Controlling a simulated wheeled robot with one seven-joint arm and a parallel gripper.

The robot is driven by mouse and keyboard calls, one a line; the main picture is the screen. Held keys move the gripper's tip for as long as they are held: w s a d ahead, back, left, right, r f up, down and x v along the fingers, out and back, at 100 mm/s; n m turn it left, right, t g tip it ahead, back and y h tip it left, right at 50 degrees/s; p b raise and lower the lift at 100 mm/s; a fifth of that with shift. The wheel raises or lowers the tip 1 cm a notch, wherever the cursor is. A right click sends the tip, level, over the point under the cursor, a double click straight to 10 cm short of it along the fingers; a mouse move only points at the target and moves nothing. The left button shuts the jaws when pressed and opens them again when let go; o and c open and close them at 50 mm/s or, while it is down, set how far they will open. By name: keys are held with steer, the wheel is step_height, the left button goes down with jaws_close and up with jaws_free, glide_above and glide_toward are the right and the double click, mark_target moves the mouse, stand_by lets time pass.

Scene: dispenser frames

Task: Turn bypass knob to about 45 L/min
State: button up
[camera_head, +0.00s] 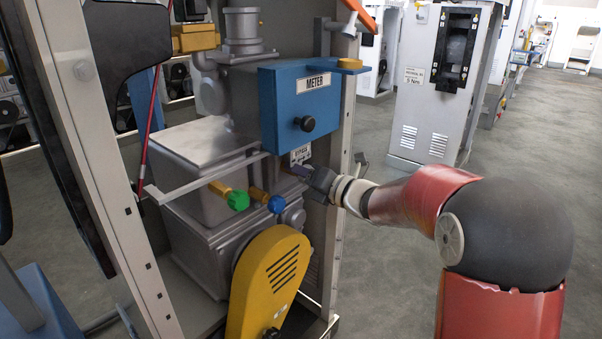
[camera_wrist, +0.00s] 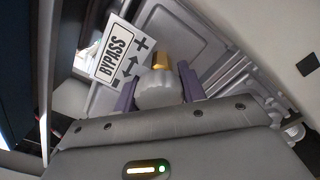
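The bypass knob (camera_wrist: 158,90) is a rounded pale grey knob with a yellow piece behind it, in the middle of the wrist view. A white BYPASS label (camera_wrist: 115,52) with a plus, a minus and a double arrow is beside it. The label also shows in the head view (camera_head: 300,154), under the blue meter box. My gripper (camera_head: 297,170) reaches in just below that label. In the wrist view its two purple fingers stand on either side of the knob. I cannot tell whether they press on it. No flow reading in L/min is visible.
The blue METER box (camera_head: 310,100) with a black knob (camera_head: 305,124) sits just above my gripper. A green knob (camera_head: 238,200) and a blue knob (camera_head: 276,204) are to its lower left. A yellow guard (camera_head: 262,285) is below. Open floor lies to the right.

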steer(key=shift+c, duration=1.4)
steer(key=shift+m, duration=0.3)
steer(key=shift+d+m+p, duration=0.1)
steer(key=shift+m+p, duration=5.35)
steer(key=shift+m, duration=7.45)
